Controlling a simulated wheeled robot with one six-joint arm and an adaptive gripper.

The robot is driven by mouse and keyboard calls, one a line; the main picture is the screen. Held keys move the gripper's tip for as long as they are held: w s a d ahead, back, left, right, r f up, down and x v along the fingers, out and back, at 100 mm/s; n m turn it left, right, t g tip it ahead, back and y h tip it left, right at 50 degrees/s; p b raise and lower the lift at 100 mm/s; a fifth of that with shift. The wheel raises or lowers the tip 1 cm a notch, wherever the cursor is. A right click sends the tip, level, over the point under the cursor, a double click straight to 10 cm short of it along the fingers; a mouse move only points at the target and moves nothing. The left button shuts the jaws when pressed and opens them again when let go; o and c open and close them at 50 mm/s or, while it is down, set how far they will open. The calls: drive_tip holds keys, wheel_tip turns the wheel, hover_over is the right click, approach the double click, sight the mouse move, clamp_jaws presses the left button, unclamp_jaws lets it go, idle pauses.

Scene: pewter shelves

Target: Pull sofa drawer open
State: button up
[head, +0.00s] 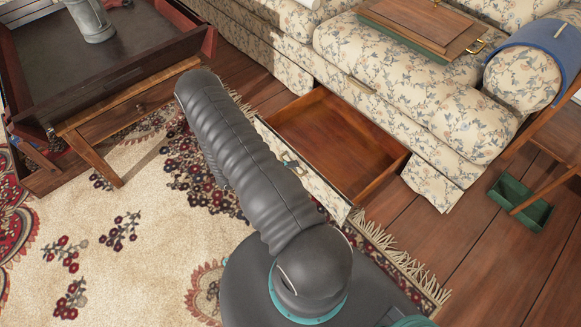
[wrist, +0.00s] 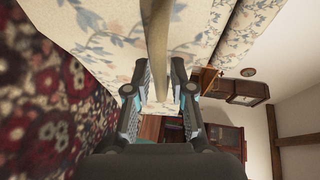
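The sofa (head: 405,95) has pale floral upholstery. Its low drawer (head: 335,140) stands pulled out over the floor, showing an empty wooden inside. The drawer's floral front panel (head: 325,195) faces my arm, which hides part of it. In the wrist view, the floral front (wrist: 105,30) fills the upper middle, with a bar-shaped handle (wrist: 157,30) running across it. My gripper (wrist: 161,80) has its fingers drawn in on both sides of the handle and appears shut on it. In the head view, my gripper is mostly hidden behind my arm.
A dark wooden table (head: 95,65) stands at the left. A patterned rug (head: 100,240) covers the floor near my base, its fringe by the drawer. A green box (head: 520,205) sits on the wooden floor at the right. A wooden tray (head: 415,25) rests on the sofa.

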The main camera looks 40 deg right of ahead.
drive_tip(key=v, duration=1.2)
idle(0.5)
